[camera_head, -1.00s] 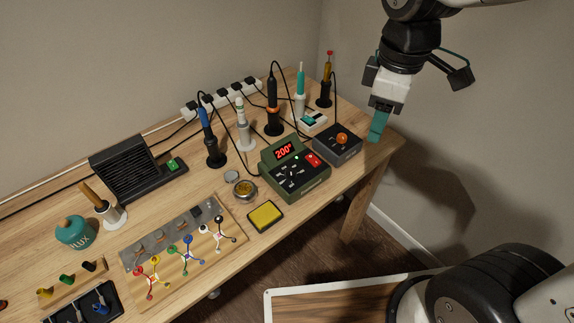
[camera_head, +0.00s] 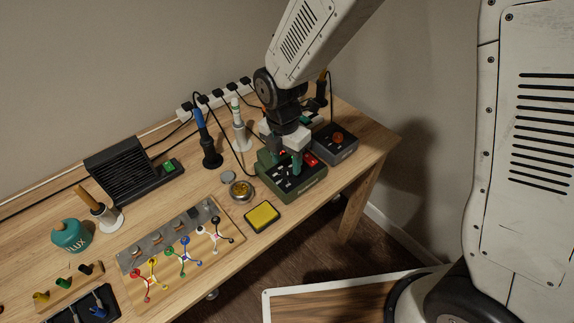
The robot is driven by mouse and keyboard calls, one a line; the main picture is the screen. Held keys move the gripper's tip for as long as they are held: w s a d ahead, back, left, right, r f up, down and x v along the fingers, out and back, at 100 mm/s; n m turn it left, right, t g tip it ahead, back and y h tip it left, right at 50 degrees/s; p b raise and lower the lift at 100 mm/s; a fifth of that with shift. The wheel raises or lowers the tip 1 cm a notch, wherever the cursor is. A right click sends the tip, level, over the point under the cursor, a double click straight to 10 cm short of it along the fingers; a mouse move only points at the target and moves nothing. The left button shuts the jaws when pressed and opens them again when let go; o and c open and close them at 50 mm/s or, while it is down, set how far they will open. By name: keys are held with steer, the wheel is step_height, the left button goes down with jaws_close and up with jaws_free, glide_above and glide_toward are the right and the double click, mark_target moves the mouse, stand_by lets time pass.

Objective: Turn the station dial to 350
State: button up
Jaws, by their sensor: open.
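The green soldering station (camera_head: 312,184) stands near the right part of the bench's front edge. Its dial and most of its display are hidden behind my gripper; a red button (camera_head: 311,159) shows at its right. My gripper (camera_head: 284,170) points down over the station's front panel, its two teal fingers apart and open, one on each side of the dial's area. I cannot tell whether the fingers touch the dial.
Iron holders and cables stand behind.

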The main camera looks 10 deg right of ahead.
mark_target(287, 173)
steer(key=shift+d+f, duration=0.1)
steer(key=shift+f, duration=1.15)
steer(key=c, duration=1)
